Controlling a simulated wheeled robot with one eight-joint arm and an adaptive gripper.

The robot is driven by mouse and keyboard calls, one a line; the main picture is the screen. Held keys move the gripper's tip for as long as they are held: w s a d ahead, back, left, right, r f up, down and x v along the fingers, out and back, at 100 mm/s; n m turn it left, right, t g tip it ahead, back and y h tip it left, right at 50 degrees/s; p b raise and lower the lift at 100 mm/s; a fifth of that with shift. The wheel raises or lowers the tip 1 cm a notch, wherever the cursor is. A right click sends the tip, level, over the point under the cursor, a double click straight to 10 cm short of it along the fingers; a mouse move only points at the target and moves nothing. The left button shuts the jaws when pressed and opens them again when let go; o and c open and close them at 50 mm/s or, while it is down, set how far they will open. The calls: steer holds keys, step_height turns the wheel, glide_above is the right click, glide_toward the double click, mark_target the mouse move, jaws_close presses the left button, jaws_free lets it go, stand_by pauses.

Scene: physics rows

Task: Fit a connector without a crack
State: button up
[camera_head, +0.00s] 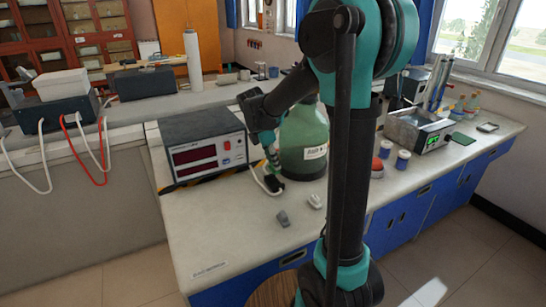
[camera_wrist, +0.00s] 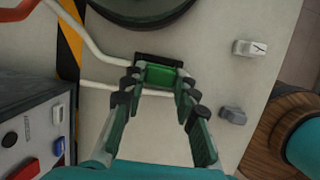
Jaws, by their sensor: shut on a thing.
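My gripper (camera_wrist: 158,78) is shut on a small green connector (camera_wrist: 160,76), with one finger on each side. The green connector is at a black socket block (camera_wrist: 158,57) with pale cables by it; I cannot tell whether it is seated. The black block also shows in the head view (camera_head: 271,184), below my gripper (camera_head: 272,164). A white connector (camera_wrist: 243,47) with dark lines on its face lies apart on the bench, and shows in the head view (camera_head: 314,201). A plain grey connector (camera_wrist: 232,115) lies near it, also in the head view (camera_head: 283,218).
A grey instrument with red displays (camera_head: 208,156) stands left of the gripper. A large green bottle (camera_head: 303,140) stands close behind. A striped tape band (camera_wrist: 69,45) and cables run nearby. The bench's front left (camera_head: 225,235) is clear.

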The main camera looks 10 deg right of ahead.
mark_target(271, 169)
steer(key=shift+f, duration=2.5)
steer(key=shift+f, duration=0.45)
steer(key=o, duration=1)
